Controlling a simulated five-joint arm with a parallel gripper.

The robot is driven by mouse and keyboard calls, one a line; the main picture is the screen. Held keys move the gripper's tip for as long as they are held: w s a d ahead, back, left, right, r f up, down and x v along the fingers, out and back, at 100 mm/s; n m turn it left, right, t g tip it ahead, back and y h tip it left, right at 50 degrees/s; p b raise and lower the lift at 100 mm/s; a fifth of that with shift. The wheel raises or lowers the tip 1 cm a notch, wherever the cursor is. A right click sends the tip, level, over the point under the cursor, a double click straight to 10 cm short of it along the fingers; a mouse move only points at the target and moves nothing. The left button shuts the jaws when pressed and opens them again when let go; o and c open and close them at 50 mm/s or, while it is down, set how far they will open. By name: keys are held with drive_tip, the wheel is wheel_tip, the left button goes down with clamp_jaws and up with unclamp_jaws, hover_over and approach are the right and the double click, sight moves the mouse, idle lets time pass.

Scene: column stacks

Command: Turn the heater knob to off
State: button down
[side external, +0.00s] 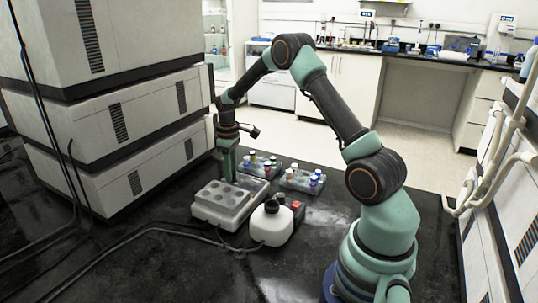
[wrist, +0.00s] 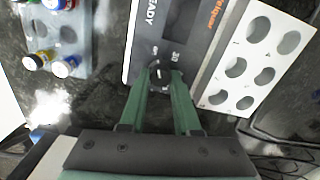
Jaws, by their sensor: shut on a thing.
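The heater (side external: 222,222) is a pale box with a grey block of round wells (side external: 228,196) on top, standing on the dark bench. In the wrist view, its dark front panel (wrist: 185,35) shows the word READY, and the well plate (wrist: 262,60) is at right. The small dark knob (wrist: 159,74) sits on the panel's lower edge, with a white mark on its face. My gripper (wrist: 160,82) is shut on the knob, one green finger on each side. In the side view, my gripper (side external: 229,172) reaches down at the heater's far side, and the knob is hidden there.
Two racks of coloured-cap vials (side external: 260,166) (side external: 303,179) stand right of the heater; one shows in the wrist view (wrist: 55,38). A white bottle with a black cap (side external: 271,222) stands close in front. Cables (side external: 150,232) cross the bench. Stacked instrument boxes (side external: 110,125) rise at left.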

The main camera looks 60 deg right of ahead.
drive_tip(key=shift+r+n, duration=0.1)
drive_tip(key=shift+n, duration=0.6)
drive_tip(key=c, duration=0.6)
unclamp_jaws()
wheel_tip(320, 180, up, 12)
